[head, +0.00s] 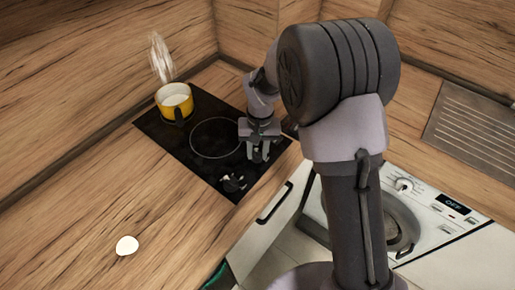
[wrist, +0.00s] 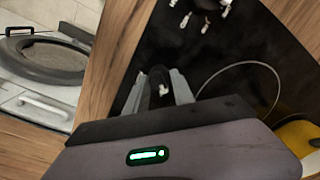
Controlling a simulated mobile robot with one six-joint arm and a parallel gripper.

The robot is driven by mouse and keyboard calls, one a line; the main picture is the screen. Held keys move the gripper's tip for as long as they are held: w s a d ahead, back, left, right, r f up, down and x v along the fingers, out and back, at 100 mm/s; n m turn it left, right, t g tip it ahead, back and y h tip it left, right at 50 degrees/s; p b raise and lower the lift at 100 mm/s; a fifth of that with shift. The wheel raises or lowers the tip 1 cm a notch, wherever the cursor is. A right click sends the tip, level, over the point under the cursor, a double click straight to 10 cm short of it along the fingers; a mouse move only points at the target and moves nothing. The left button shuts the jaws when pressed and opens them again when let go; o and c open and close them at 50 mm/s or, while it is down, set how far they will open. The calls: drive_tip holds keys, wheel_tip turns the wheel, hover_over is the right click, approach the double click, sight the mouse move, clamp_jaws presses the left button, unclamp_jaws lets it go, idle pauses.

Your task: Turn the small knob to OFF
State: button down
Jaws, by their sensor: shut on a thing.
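The small black knob (wrist: 158,76) with a white mark sits on the black hob (wrist: 225,60), between the two fingers of my gripper (wrist: 160,88) in the wrist view. My gripper is shut on it. In the head view my gripper (head: 258,154) reaches down at the hob's right edge, and its fingers hide the knob there. The white mark points toward my gripper's palm in the wrist view; I cannot read any OFF label by it. A second black knob with several white-tipped prongs (head: 234,182) stands at the hob's front corner, apart from my gripper.
A steaming yellow pot (head: 174,101) stands at the hob's back left. A white round item (head: 127,246) lies on the wooden counter (head: 75,215). A washing machine (head: 440,215) with an OFF display is at the right. A grooved drainer (head: 475,122) lies behind it.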

sight(259, 152)
drive_tip(key=n+p, duration=0.2)
drive_tip(key=n, duration=0.1)
drive_tip(key=shift+r+n, duration=0.15)
drive_tip(key=shift+n, duration=0.15)
drive_tip(key=shift+a+n+p, duration=0.1)
drive_tip(key=shift+n+p, duration=0.65)
drive_tip(key=shift+n, duration=1.15)
drive_tip(key=c, duration=1.1)
unclamp_jaws()
drive_tip(key=shift+o, duration=0.2)
wheel_tip(259, 152, up, 17)
drive_tip(key=p, duration=0.5)
drive_tip(key=shift+w+d, duration=0.25)
drive_tip(key=shift+d, duration=0.05)
